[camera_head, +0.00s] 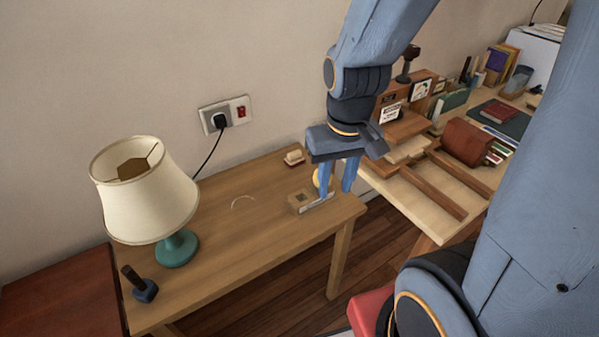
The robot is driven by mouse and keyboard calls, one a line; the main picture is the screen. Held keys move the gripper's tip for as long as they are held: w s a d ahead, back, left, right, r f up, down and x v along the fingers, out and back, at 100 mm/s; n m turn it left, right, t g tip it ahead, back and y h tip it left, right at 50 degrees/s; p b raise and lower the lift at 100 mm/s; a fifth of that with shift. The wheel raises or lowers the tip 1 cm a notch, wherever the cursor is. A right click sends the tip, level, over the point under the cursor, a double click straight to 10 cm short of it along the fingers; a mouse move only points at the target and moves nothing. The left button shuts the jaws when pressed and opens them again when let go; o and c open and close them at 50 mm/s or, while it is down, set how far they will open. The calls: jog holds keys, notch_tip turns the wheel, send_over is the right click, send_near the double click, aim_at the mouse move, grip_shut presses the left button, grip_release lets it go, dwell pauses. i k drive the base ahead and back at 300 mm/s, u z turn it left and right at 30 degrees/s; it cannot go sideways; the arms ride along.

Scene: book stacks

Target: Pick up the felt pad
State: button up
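My gripper (336,191) points down over the right end of the wooden table (250,233). Its two blue fingers stand apart with a gap between them, and I see nothing held. I cannot tell for sure which thing is the felt pad. A small block with a cream top and reddish-brown base (293,157) lies near the wall, left of my gripper and apart from it. A small wooden box-like holder (301,203) sits just left of the fingertips. A yellow thing (316,179) is partly hidden behind the left finger.
A second, crowded desk (420,215) with wooden rails and a brown box (468,143) is at the right. The table's middle is mostly clear.

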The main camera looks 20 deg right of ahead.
aim_at(294, 158)
jog(key=k, duration=0.15)
jog(key=z, duration=2.9)
jog(key=k, duration=0.85)
jog(key=u, duration=1.4)
jog(key=i, duration=1)
